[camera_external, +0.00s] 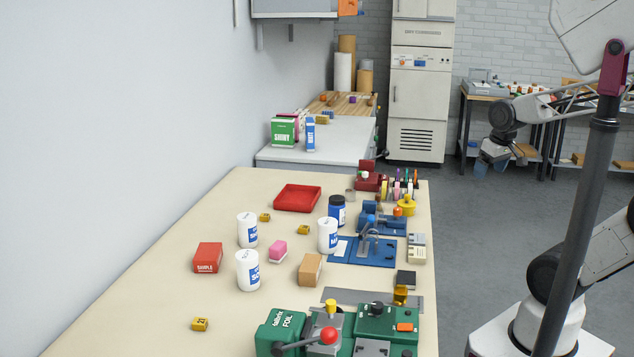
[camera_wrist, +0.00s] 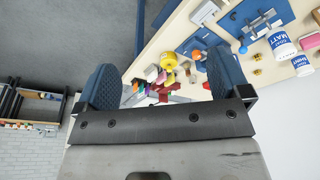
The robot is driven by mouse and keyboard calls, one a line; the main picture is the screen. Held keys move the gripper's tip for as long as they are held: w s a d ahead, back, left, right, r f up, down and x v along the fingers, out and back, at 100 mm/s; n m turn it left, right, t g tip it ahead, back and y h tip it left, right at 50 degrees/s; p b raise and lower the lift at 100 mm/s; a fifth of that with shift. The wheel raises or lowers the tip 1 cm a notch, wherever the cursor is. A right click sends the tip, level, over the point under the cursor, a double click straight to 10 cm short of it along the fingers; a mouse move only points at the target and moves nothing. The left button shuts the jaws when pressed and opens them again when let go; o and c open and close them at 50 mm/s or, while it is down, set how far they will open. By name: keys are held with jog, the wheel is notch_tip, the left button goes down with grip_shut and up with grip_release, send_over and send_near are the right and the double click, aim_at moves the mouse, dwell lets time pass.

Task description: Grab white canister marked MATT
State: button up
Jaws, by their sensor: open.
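Three white canisters with blue labels stand upright on the table. In the wrist view, the one reading MATT (camera_wrist: 281,45) is at the upper right, beside the blue fixture. By its position it appears to be the canister (camera_external: 327,236) nearest the blue plate in the external view, where labels are too small to read. The other two are a left rear canister (camera_external: 247,230) and a left front canister (camera_external: 247,271). My gripper (camera_external: 491,168) is open and empty, well right of the table over the floor. Its blue fingers (camera_wrist: 162,88) are spread apart in the wrist view.
A dark blue jar (camera_external: 337,210) stands just behind the middle canister. The blue plate (camera_external: 362,251) is on its right, a brown block (camera_external: 310,268) in front, and a pink block (camera_external: 278,250) to its left. A green machine (camera_external: 335,331) occupies the table's front.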

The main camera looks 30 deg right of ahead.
jog(key=shift+a, duration=0.1)
jog(key=m+g+y, duration=0.5)
jog(key=m+y, duration=0.9)
jog(key=m, duration=0.2)
send_near(327, 226)
jog(key=w+f, duration=0.2)
jog(key=shift+s+a+r, duration=0.1)
jog(key=shift+s+a, duration=0.05)
jog(key=shift+a, duration=0.05)
jog(key=shift+a+h, duration=0.1)
jog(key=shift+h, duration=0.2)
jog(key=shift+x, duration=1.2)
